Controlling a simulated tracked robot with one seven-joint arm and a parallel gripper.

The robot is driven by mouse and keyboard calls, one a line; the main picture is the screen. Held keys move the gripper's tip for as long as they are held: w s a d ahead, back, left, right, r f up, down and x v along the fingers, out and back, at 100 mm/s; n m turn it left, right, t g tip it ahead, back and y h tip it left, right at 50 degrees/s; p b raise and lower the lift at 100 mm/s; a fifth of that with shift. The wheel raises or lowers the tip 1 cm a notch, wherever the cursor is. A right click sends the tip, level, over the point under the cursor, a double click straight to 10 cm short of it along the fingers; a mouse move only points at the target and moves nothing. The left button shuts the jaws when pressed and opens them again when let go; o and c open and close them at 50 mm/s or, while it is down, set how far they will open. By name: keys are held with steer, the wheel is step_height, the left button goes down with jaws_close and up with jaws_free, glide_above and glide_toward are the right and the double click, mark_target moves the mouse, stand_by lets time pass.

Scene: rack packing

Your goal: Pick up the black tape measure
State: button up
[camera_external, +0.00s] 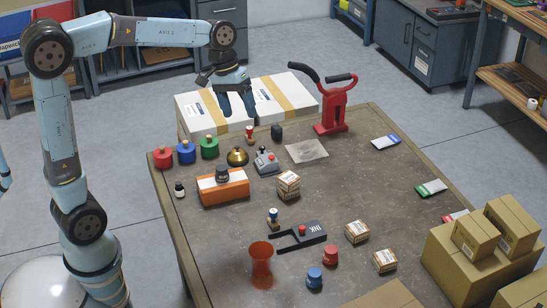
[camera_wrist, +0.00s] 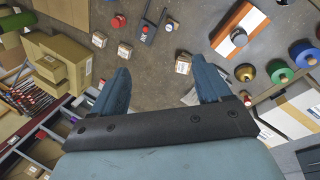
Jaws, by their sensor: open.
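A small black, blocky object (camera_external: 277,132) stands near the table's back edge, left of the red tape dispenser. It looks most like the black tape measure, but it is too small to be sure. I cannot make it out in the wrist view. My gripper (camera_external: 239,113) is open and empty, above the white carton behind the table, to the left of and higher than the black object. Its two blue fingers also show in the wrist view (camera_wrist: 156,64), spread apart with nothing between them. A dark round item (camera_external: 222,174) sits on the orange and white box.
A brass bell (camera_external: 237,156), a grey device (camera_external: 266,163) and a red-handled stamp (camera_external: 250,133) stand near the black object. The red tape dispenser (camera_external: 331,112) rises tall on its right. Brown cartons (camera_external: 460,262) fill the front right corner. The table's middle right is mostly clear.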

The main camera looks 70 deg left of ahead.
steer(key=w+a+f+n+h, duration=0.4)
steer(key=w+a, duration=0.3)
steer(key=w, duration=0.6)
steer(key=n+t+h, duration=0.3)
steer(key=n+h, duration=0.3)
steer(key=n, duration=0.2)
glide_above(283, 131)
steer(key=s+d, duration=0.2)
steer(key=s, duration=0.1)
step_height(283, 131, down, 21)
steer(key=s+a+f+n+t, duration=0.1)
steer(key=a+f, duration=0.3)
steer(key=a, duration=0.1)
steer(key=s+a+f+n+t+h, duration=0.1)
steer(key=s+a+f+n, duration=0.1)
steer(key=a+f, duration=0.2)
steer(key=s+a+f+n+t+h, duration=0.1)
steer(key=a+f+t, duration=0.1)
steer(key=a+f, duration=0.2)
steer(key=shift+s+a+f+n, duration=0.1)
steer(key=shift+a+f+n, duration=0.1)
steer(key=shift+a, duration=0.25)
steer(key=shift+s+a+f+n, duration=0.1)
steer(key=shift+a+f, duration=0.1)
steer(key=shift+a, duration=0.2)
steer(key=x, duration=1.3)
steer(key=shift+w+d+r, duration=0.2)
steer(key=shift+d+r, duration=0.05)
steer(key=shift+d, duration=0.05)
steer(key=c, duration=1.4)
